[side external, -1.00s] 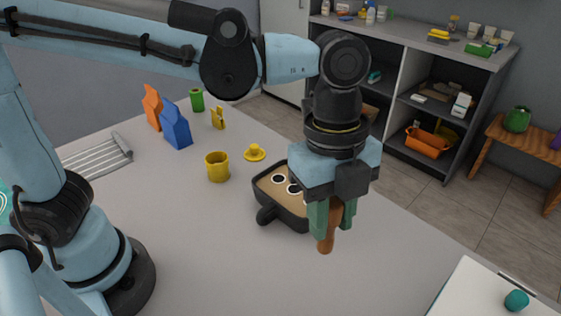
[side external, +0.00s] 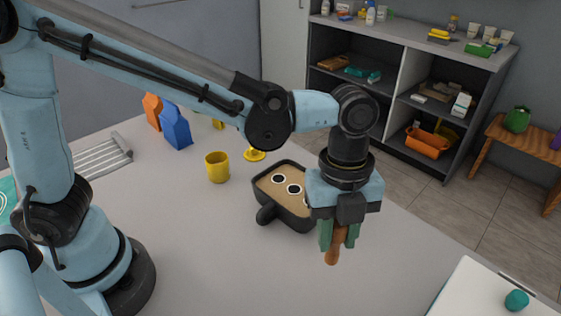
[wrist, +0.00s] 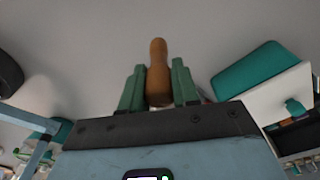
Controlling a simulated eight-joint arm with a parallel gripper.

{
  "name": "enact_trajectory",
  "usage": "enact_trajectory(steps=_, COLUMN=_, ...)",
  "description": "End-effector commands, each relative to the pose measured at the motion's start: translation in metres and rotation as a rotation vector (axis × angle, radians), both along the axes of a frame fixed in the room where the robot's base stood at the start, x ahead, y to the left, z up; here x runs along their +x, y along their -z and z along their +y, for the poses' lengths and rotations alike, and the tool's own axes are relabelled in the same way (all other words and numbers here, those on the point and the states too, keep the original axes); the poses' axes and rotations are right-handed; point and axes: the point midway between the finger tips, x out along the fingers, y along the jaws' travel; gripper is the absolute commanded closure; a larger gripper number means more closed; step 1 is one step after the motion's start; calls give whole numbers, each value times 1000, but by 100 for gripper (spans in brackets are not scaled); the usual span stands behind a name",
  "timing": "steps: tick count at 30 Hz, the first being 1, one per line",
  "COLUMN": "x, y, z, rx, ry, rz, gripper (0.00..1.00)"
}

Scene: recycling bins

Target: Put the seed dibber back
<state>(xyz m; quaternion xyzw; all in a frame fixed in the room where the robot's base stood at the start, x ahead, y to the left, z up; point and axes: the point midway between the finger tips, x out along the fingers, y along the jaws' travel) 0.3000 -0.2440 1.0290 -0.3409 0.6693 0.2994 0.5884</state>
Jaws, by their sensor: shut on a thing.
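The seed dibber is a brown wooden peg (side external: 333,254). It points down from between the green fingers of my gripper (side external: 338,238), which is shut on it. In the wrist view the dibber (wrist: 158,72) stands out between the two fingers (wrist: 158,90). Its upper part is hidden by the fingers in the side view. A dark tray (side external: 258,197) with a tan inside and several round white-rimmed holes lies on the table, just left of and behind my gripper. The gripper covers part of the tray's right end. The dibber is held above the table, apart from the tray.
A yellow cup (side external: 217,168), a yellow knobbed piece (side external: 254,154), a blue bag-like object (side external: 176,128) and an orange one (side external: 153,108) stand further back. A grey rack (side external: 98,157) is at left. A white box (side external: 475,292) with a teal knob is at front right. The table front is clear.

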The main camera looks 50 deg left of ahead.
Motion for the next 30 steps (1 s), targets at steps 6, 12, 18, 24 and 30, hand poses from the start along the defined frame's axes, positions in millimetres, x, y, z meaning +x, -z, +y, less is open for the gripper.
enact_trajectory(steps=6, x=9, y=11, z=4, rx=1, ry=0, rz=1, gripper=100)
enact_trajectory(steps=12, x=9, y=37, z=3, rx=0, ry=0, rz=0, gripper=100)
enact_trajectory(steps=18, x=8, y=46, z=3, rx=-1, ry=0, rz=-1, gripper=100)
enact_trajectory(steps=24, x=8, y=46, z=3, rx=0, ry=0, rz=0, gripper=100)
enact_trajectory(steps=30, x=8, y=48, z=3, rx=0, ry=0, rz=0, gripper=59)
